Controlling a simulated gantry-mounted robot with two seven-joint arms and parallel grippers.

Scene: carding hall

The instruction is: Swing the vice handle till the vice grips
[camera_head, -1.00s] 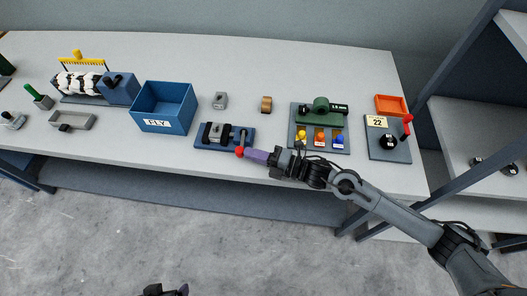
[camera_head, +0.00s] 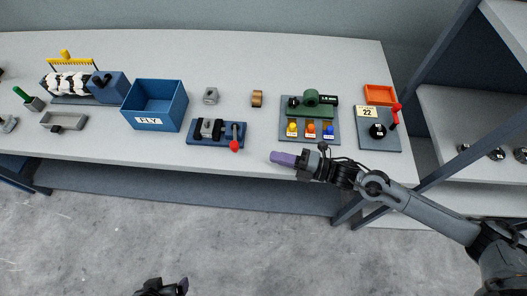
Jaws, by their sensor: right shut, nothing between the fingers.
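The vice (camera_head: 197,138) is a low blue base with dark jaws near the table's front edge. A grey block (camera_head: 207,128) sits at its jaws; I cannot tell how tightly it is gripped. The vice handle (camera_head: 235,133) is a dark bar at the right end, its red knob (camera_head: 235,146) pointing toward the front edge. My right gripper (camera_head: 273,156) has purple fingertips, is shut and empty, and is apart from the knob, to its right. My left gripper (camera_head: 183,286) shows only partly at the bottom edge, over the floor, away from the vice; its opening is unclear.
A blue bin (camera_head: 183,110) stands left of the vice. A small grey block (camera_head: 211,96) and a brown ring (camera_head: 257,99) lie behind it. A board with coloured buttons (camera_head: 288,106) and a panel with a red lever (camera_head: 363,135) stand to the right.

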